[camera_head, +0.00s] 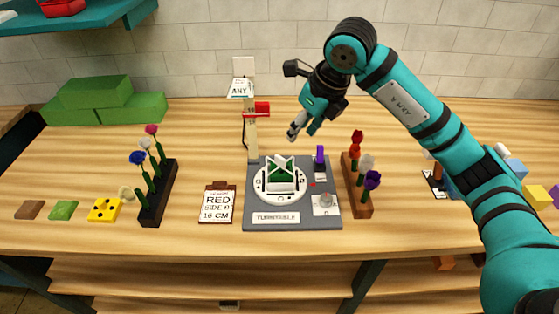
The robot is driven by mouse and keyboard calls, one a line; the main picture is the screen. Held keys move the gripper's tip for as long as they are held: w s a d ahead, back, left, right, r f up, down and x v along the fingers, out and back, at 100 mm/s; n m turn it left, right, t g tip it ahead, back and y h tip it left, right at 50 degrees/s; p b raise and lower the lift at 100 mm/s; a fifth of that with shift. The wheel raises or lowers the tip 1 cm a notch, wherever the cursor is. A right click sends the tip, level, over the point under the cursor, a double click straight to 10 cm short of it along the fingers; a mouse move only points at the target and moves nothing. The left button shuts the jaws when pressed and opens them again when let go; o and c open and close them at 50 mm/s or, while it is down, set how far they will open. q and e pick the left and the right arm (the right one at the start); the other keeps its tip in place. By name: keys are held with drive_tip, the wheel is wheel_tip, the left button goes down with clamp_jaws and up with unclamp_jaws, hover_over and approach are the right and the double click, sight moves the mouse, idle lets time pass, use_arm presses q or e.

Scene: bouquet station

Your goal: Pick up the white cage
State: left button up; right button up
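A white cage-like frame (281,166) with green material inside sits on the round white disc (262,190) of the grey turntable station (252,208), near the middle of the table. My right gripper (302,130) hangs above and behind the turntable, a little right of the white frame and apart from it. It points downward; its fingers are too small to tell whether they are open or shut, and I see nothing held. My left gripper is not in view.
A flower rack (157,200) stands left of the turntable, another (354,190) close on its right. A post with signs (252,135) rises behind. A clipboard card (217,204) lies front left. Green blocks (105,105) sit back left. Bare table (210,130) lies between them and the post.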

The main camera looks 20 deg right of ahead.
sight(282, 158)
drive_tip(key=p+x, duration=0.2)
drive_tip(key=x, duration=0.6)
drive_tip(key=shift+w, duration=0.2)
drive_tip(key=shift+a+f, duration=0.15)
drive_tip(key=shift+f, duration=0.15)
drive_tip(key=p+x, duration=0.2)
drive_tip(key=x, duration=0.1)
drive_tip(key=shift+w+a+f, duration=0.15)
drive_tip(key=shift+a+f, duration=0.05)
drive_tip(key=shift+f, duration=0.15)
drive_tip(key=shift+w+f, duration=0.1)
drive_tip(key=shift+f, duration=0.35)
drive_tip(key=c, duration=0.7)
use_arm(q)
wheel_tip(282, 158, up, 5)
use_arm(e)
clamp_jaws()
